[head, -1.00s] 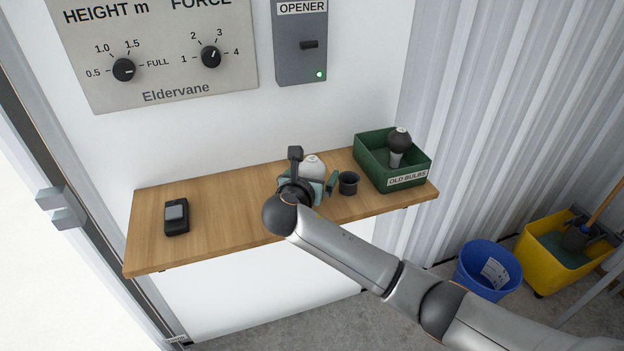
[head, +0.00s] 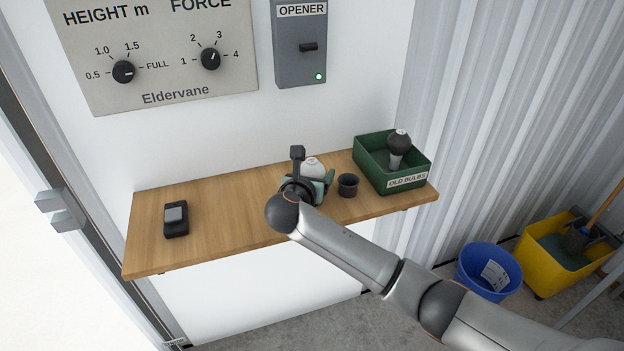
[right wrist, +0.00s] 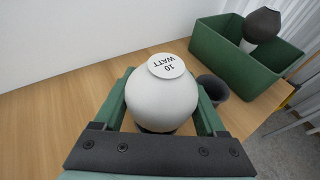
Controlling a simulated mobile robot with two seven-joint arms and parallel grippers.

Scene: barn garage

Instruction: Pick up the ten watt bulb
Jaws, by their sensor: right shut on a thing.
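The ten watt bulb (right wrist: 160,103) is a white globe with a round label on top reading "10 WATT". In the head view the bulb (head: 313,168) shows just behind my right gripper, partly hidden by it. My right gripper (right wrist: 163,105) is shut on the bulb, with one green finger on each side of the globe. In the head view my right gripper (head: 316,186) is low over the wooden shelf. The bulb's lower part is hidden, with only a dark piece showing beneath the globe. My left gripper is not in view.
A small black cup (head: 348,186) stands close to the right of the gripper. Beyond it is a green "OLD BULBS" box (head: 370,172) holding a dark bulb (head: 399,143). A black device (head: 175,219) lies on the left of the wooden shelf (head: 230,215). The shelf's middle left is clear.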

